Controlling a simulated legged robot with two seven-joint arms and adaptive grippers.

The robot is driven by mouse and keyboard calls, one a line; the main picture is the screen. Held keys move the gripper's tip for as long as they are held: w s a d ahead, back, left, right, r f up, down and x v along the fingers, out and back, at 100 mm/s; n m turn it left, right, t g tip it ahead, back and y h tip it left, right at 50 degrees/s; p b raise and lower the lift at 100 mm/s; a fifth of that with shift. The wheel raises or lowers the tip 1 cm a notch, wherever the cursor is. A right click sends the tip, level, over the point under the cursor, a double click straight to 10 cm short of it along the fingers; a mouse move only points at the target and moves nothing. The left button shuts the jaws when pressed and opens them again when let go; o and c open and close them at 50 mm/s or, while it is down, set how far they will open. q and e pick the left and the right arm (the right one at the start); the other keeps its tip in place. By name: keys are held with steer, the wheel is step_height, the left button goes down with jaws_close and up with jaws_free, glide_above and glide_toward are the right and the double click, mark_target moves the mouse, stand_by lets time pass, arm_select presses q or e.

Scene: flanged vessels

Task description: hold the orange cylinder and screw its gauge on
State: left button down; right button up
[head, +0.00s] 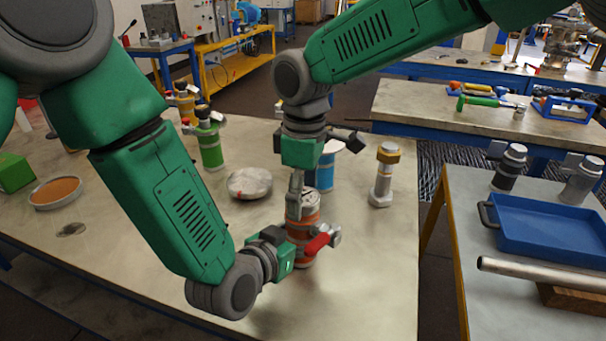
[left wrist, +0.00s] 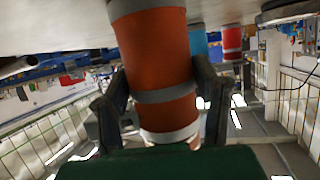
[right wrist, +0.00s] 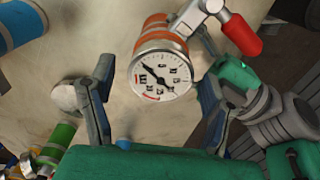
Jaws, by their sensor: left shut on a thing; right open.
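The orange cylinder (head: 304,226) stands on the table near its front right, with grey bands and a red-handled valve (head: 319,243) on its side. My left gripper (head: 296,246) is shut around its body; in the left wrist view the cylinder (left wrist: 158,50) sits between both fingers (left wrist: 160,105). The gauge (right wrist: 163,77), a white dial with a black needle, faces up at the cylinder's top end. I cannot tell whether its thread is engaged. My right gripper (right wrist: 157,72) points down over the gauge, open, with a finger on either side and visible gaps.
A blue cylinder (head: 325,172) stands just behind. A grey fitting with a yellow top (head: 384,175) is to the right, a pale round disc (head: 249,183) to the left, and a green valve vessel (head: 210,143) farther back. The table's front right is clear.

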steer(key=shift+f, duration=1.1)
steer(key=c, duration=1.3)
steer(key=shift+m, duration=0.9)
steer(key=o, duration=1.3)
